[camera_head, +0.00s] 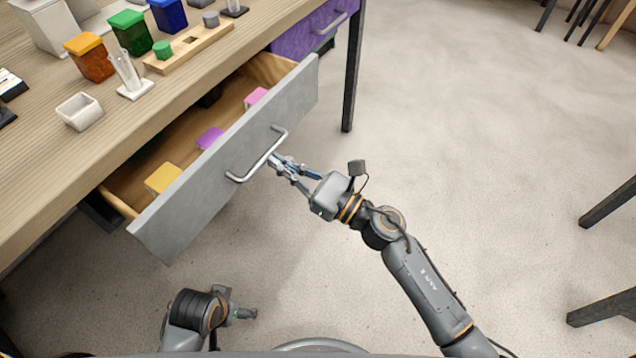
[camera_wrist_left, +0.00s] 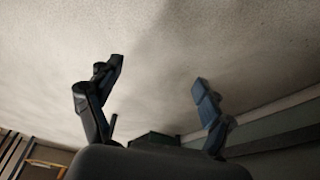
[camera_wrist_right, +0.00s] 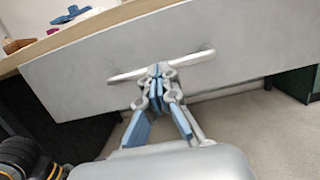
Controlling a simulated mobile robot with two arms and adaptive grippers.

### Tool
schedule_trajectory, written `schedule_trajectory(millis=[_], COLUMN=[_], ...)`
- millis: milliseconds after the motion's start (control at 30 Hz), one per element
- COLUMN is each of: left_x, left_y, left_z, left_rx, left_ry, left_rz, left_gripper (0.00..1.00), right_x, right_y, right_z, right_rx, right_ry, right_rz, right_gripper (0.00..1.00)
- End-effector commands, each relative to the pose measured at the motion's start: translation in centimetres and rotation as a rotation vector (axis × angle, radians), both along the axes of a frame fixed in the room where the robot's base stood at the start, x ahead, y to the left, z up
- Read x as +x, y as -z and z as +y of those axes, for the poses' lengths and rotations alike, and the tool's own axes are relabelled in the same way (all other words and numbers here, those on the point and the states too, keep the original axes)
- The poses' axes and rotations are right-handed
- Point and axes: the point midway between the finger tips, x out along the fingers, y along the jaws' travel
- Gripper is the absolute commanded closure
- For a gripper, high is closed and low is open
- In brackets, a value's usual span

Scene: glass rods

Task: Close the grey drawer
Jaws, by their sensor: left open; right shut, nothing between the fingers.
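The grey drawer (camera_head: 225,160) is pulled well out from under the wooden table. Its front carries a metal bar handle (camera_head: 258,156), which also shows in the right wrist view (camera_wrist_right: 190,62). Inside lie a yellow block (camera_head: 163,178), a purple block (camera_head: 210,138) and a pink block (camera_head: 256,96). My right gripper (camera_head: 273,160) is shut and empty, its fingertips at the handle; in the right wrist view the tips (camera_wrist_right: 158,70) overlap the bar, and I cannot tell if they touch. My left gripper (camera_wrist_left: 158,75) is open and empty, low near the floor, away from the drawer.
On the tabletop (camera_head: 40,185) stand orange (camera_head: 90,58), green (camera_head: 130,32) and blue (camera_head: 168,14) containers, a wooden rack (camera_head: 190,47), a white dish (camera_head: 79,111) and a holder with glass rods (camera_head: 128,78). A purple drawer (camera_head: 308,32) is beyond.

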Motion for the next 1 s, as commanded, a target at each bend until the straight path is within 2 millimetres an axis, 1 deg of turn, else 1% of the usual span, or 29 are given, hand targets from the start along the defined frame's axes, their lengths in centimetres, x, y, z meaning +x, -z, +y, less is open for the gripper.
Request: schedule_trajectory(millis=[33, 100, 300, 367, 400, 500, 700, 867, 1000], left_x=[0.1, 0.0, -1.0, -1.5, -1.7, -1.7, -1.6, -1.3, -0.2], left_y=[-0.9, -2.6, -7.6, -9.0, -9.1, -8.3, -7.5, -7.3, -7.6], left_z=[0.0, 0.1, 0.3, 0.4, 0.4, 0.4, 0.4, 0.3, 0.0], left_rx=[0.0, -0.001, -0.002, -0.002, -0.002, -0.001, -0.001, -0.004, -0.015], left_ry=[-0.001, -0.002, -0.006, -0.007, -0.007, -0.007, -0.007, -0.006, -0.002], left_rz=[-0.012, -0.019, -0.046, -0.053, -0.052, -0.048, -0.049, -0.063, -0.112], left_gripper=[0.19, 0.19, 0.19, 0.19, 0.19, 0.19, 0.19, 0.19, 0.19], right_x=[0.8, 1.6, 3.8, 4.4, 4.7, 5.5, 6.5, 7.0, 7.2], right_y=[0.2, 0.2, 0.3, 0.3, 0.3, 0.3, 0.2, 0.1, 0.0], right_z=[1.3, 2.8, 6.7, 7.6, 8.2, 9.5, 11.3, 12.1, 12.5], right_rx=[0.001, 0.001, 0.001, 0.001, 0.0, 0.001, 0.001, 0.0, 0.001], right_ry=[-0.002, -0.002, -0.002, -0.001, -0.001, 0.0, -0.001, 0.0, 0.001], right_rz=[-0.004, -0.002, -0.003, -0.003, -0.002, 0.0, -0.001, 0.0, 0.001], right_gripper=[1.0, 1.0, 1.0, 1.0, 1.0, 1.0, 1.0, 1.0, 1.0])
